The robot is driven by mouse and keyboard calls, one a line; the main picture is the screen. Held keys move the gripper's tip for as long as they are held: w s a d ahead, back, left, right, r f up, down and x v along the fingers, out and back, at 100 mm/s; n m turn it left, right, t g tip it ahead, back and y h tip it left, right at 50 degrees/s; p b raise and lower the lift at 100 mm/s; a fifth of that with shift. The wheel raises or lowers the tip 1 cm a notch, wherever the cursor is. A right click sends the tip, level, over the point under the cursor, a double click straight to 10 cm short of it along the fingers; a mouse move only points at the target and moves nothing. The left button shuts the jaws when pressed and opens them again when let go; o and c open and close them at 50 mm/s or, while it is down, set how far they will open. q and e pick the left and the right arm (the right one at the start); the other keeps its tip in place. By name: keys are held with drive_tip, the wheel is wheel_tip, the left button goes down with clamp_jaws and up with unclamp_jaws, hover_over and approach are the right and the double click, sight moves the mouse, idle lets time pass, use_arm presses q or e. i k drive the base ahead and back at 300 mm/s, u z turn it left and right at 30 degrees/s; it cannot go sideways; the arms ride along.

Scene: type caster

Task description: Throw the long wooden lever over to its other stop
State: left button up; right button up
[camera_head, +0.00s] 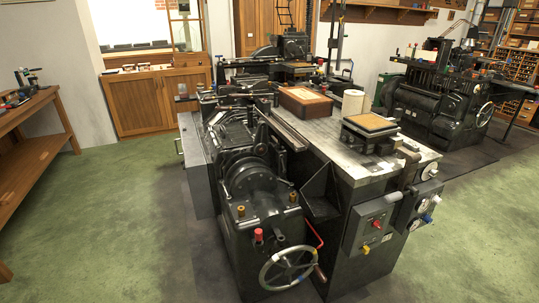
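I cannot clearly make out a long wooden lever in this view. The black casting machine (250,190) stands in the middle of the floor. On its front it carries a spoked handwheel (288,268), with a short brown grip (320,273) beside the rim at the right. A thin red bent rod (315,233) rises above the wheel, and a red knob (258,235) stands on the front block. A long dark bar (285,130) runs slantwise along the machine's top. Neither of my grippers is in view.
A metal-topped bench (335,135) adjoins the machine, bearing a brown box (305,102), a white roll (353,103) and a tan-topped block (370,124). A control box (370,228) and gauges face the front right. A wooden table (30,150) stands left. Green floor (120,215) is clear between.

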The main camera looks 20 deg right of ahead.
sight(275, 93)
drive_tip(key=u, duration=0.65)
drive_tip(key=i, duration=2.45)
drive_tip(key=z, duration=0.35)
drive_tip(key=i, duration=1.45)
drive_tip(key=z, duration=1)
